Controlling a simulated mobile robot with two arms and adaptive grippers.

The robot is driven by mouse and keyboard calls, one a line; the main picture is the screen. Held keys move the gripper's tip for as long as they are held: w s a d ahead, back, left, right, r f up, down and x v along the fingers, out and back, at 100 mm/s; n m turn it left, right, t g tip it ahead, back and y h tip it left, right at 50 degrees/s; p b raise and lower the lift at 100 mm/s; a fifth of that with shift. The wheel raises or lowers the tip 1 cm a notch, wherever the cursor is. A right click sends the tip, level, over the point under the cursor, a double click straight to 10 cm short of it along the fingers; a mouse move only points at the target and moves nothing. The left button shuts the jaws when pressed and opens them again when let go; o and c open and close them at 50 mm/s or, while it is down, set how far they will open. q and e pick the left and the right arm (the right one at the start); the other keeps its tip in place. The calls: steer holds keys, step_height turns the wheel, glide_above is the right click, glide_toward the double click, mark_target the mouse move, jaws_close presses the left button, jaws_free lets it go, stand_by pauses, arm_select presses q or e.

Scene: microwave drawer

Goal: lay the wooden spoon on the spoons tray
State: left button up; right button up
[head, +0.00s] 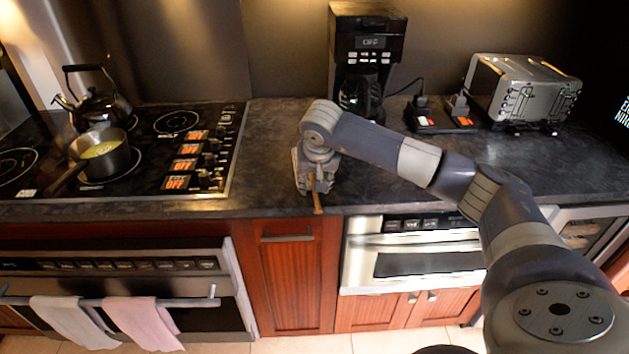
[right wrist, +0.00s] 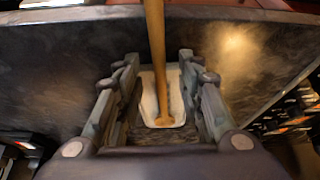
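The wooden spoon (right wrist: 156,50) shows in the right wrist view, its far end over a small pale spoons tray (right wrist: 148,99) and its handle running toward the counter's front edge. The spoon seems to rest on the tray, but contact is hard to tell. In the head view the handle (head: 317,203) pokes out below my right gripper (head: 315,184) at the counter edge; the tray is mostly hidden there. My right gripper, also in its wrist view (right wrist: 158,60), is open, with one finger on each side of the spoon and gaps between. My left gripper is out of view.
The stove (head: 215,160) with a pot (head: 98,160) and kettle (head: 97,108) is to the left. A coffee maker (head: 365,60) stands behind, a toaster (head: 522,92) at the back right. The microwave drawer (head: 420,262) is shut below. Counter right of the gripper is mostly clear.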

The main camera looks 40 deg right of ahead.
stand_by(0.4)
steer(key=o, duration=0.6)
